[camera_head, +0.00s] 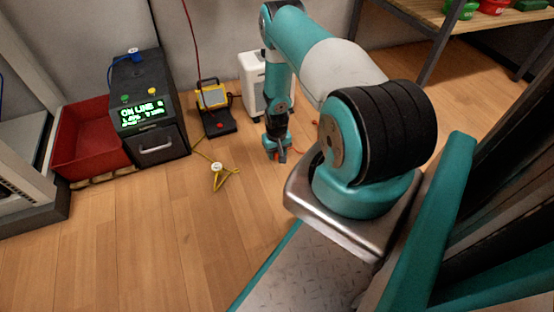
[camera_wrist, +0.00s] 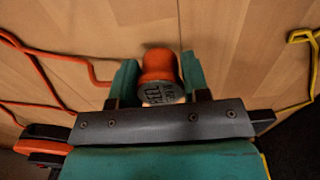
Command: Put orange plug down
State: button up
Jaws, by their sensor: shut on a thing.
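The orange plug (camera_wrist: 158,64) is between the two teal fingers of my gripper (camera_wrist: 160,80) in the wrist view. Its grey end face with dark lettering points toward the camera. In the head view my gripper (camera_head: 278,154) hangs low over the wooden floor, and a small orange-red bit shows at its tips. My gripper is shut on the plug. I cannot tell whether the plug touches the floor. An orange cable (camera_wrist: 50,55) runs across the floor to the left in the wrist view.
A yellow cable with a white-topped piece (camera_head: 217,168) lies on the floor left of my gripper. A yellow device (camera_head: 212,97), a white box (camera_head: 254,80), a dark cabinet with a green display (camera_head: 140,113) and a red bin (camera_head: 92,135) stand behind. The front floor is clear.

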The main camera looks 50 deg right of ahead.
aim_at(277, 157)
jog(key=shift+f+b, duration=0.4)
jog(key=shift+f, duration=0.95)
jog(key=shift+f, duration=0.2)
jog(key=o, duration=1.2)
